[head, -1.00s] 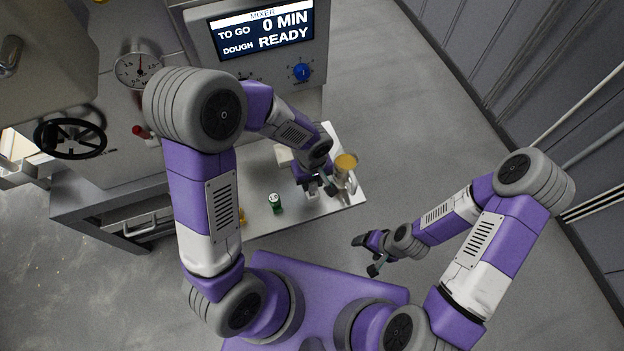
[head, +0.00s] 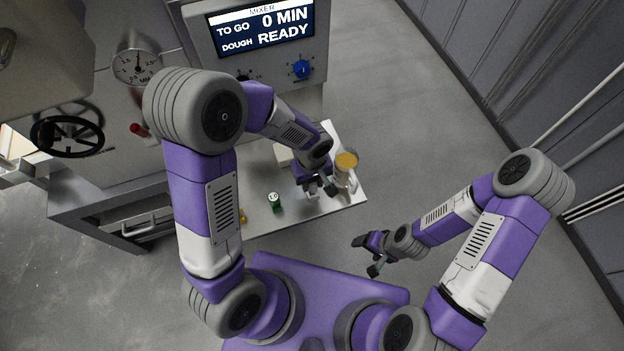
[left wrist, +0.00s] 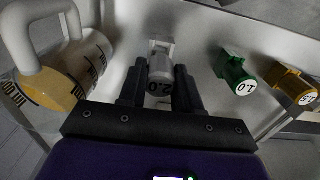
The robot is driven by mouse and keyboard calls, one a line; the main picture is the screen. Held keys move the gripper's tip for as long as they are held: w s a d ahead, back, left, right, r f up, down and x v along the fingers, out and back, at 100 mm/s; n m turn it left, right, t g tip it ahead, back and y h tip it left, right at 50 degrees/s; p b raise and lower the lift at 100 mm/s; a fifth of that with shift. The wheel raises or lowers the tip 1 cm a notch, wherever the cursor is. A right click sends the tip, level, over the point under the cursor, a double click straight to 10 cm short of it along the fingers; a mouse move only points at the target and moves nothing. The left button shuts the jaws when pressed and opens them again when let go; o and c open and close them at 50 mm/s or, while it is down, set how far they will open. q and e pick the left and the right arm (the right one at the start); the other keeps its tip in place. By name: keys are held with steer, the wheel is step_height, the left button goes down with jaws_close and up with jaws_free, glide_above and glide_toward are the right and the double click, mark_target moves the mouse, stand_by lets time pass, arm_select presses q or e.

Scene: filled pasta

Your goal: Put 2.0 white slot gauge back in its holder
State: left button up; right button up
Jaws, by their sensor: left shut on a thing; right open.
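The white slot gauge (left wrist: 161,68), marked 2.0, stands between the fingers of my left gripper (left wrist: 158,88) in the left wrist view. My left gripper is shut on it, over the white worktop. In the head view my left gripper (head: 318,187) is at the worktop's right part, and the gauge is mostly hidden there. I cannot make out the gauge's holder. My right gripper (head: 374,256) is open and empty, off the worktop's front right side.
A jug with yellow contents (head: 346,162) stands close beside my left gripper; it also shows in the left wrist view (left wrist: 50,75). A green 1.0 gauge (left wrist: 234,72) and a yellow 1.5 gauge (left wrist: 290,85) stand on the other side. The mixer (head: 262,75) stands behind the worktop (head: 255,180).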

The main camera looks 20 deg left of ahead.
arm_select(q)
steer(key=shift+f+b, duration=0.35)
steer(key=shift+f, duration=0.15)
steer(key=shift+f, duration=0.75)
stand_by(0.6)
steer(key=o, duration=1.2)
steer(key=shift+c, duration=0.2)
steer(key=shift+o, duration=0.4)
steer(key=shift+o, duration=0.7)
steer(key=shift+r+p, duration=2.65)
steer(key=shift+r, duration=0.95)
